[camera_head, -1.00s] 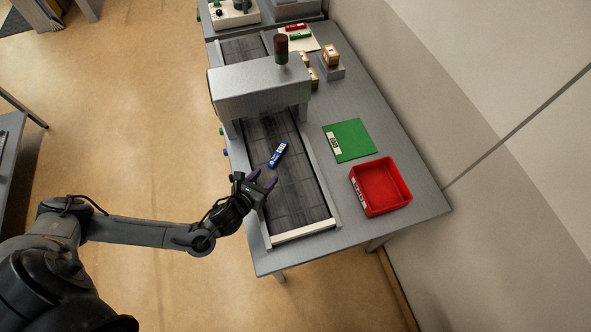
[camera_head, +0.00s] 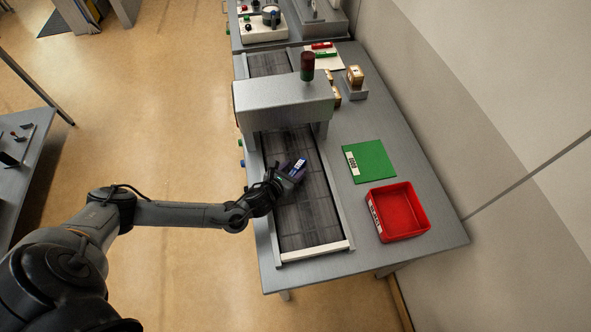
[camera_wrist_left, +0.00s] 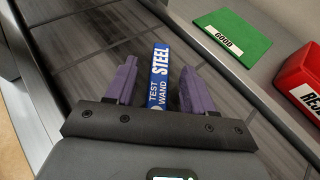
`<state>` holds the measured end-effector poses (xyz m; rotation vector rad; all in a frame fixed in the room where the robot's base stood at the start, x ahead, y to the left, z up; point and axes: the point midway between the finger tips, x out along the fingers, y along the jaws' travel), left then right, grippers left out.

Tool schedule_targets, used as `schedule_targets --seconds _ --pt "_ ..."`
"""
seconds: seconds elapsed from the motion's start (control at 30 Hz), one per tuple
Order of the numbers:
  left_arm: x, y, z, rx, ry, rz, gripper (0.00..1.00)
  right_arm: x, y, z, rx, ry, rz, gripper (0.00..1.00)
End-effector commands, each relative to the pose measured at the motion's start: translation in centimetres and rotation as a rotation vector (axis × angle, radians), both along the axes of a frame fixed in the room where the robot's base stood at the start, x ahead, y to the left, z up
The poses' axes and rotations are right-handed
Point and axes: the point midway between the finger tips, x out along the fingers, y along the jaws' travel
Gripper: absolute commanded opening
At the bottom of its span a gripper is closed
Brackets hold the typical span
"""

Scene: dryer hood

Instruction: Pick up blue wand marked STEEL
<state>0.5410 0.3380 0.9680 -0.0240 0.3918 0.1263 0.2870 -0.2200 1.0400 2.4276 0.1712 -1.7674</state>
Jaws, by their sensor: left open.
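The blue wand (camera_wrist_left: 160,73) lies on the dark conveyor belt and reads "STEEL" and "TEST WAND" in the left wrist view. In the head view the wand (camera_head: 300,163) lies just in front of the grey hood. My left gripper (camera_head: 291,172) is at the wand. In the left wrist view the purple fingers of my left gripper (camera_wrist_left: 158,82) are open, one on each side of the wand, with gaps visible between. The wand's near end is hidden behind the gripper body. My right gripper is not in view.
The grey hood (camera_head: 284,101) spans the belt (camera_head: 310,215) just beyond the gripper. A green mat (camera_head: 370,161) marked "GOOD" and a red bin (camera_head: 398,211) lie right of the belt. A red and green signal light (camera_head: 307,66) stands on the hood.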

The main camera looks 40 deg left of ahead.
Motion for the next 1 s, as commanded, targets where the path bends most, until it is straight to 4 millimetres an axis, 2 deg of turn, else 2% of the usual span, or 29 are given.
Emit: schedule_targets --seconds 0.2,0.43,0.8,1.0 --pt "1.6 0.2 -0.7 -0.002 0.000 0.001 0.53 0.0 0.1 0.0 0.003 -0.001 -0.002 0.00" --pt "1.7 0.2 -0.7 -0.001 0.000 -0.001 0.53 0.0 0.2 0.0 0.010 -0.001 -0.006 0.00" --pt "1.7 0.2 -0.7 -0.001 0.001 -0.001 0.00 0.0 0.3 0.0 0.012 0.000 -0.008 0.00" --pt "1.7 0.2 -0.7 -0.001 0.000 0.000 0.00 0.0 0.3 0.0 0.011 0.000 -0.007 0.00"
